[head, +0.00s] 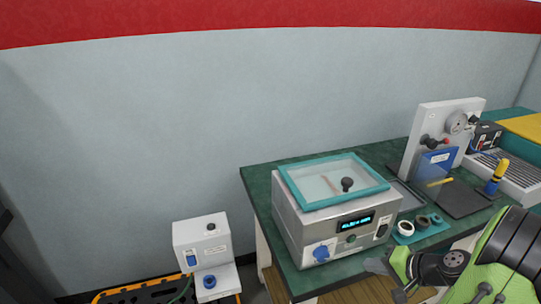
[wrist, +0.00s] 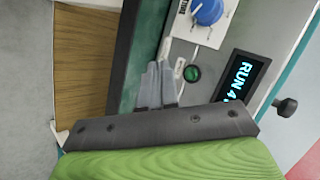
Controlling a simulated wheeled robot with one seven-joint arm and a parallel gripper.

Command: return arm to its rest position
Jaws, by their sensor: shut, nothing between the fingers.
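My gripper (wrist: 157,84) shows in the wrist view with its two grey fingers together and nothing between them. The fingers lie over the bench edge, before the front panel of a silver test machine (wrist: 212,62). The machine (head: 300,240) has a teal-framed clear lid, a blue knob (head: 321,254) and a lit display (head: 355,222). The display reads RUN and a partly hidden figure in the wrist view.
The machine stands on a dark green bench (head: 262,182). A white device (head: 203,242) stands at lower left.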

